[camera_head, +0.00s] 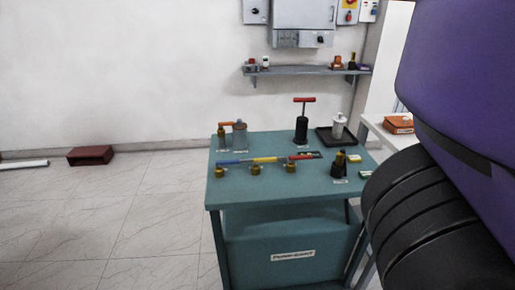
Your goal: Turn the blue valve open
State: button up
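A blue valve handle (230,162) lies at the left end of a row of coloured valve handles on a teal table (232,195). A yellow handle (264,160) and a red handle (298,157) continue the row to its right. Brass valve bodies sit beneath the handles, the left one (219,172) under the blue handle. The blue handle appears to lie roughly level, pointing left to right. My gripper is not in view. A large purple and black part of my own body fills the right side and hides what is behind it.
A red-handled black pump (302,122), a silver container (338,126) on a dark tray, and an orange-handled brass piece (222,138) stand behind the valves. A black fitting (340,165) stands right. A wall shelf (305,70) is behind. The floor left is largely clear.

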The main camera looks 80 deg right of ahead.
aim_at(218, 163)
jog(key=z, duration=1.35)
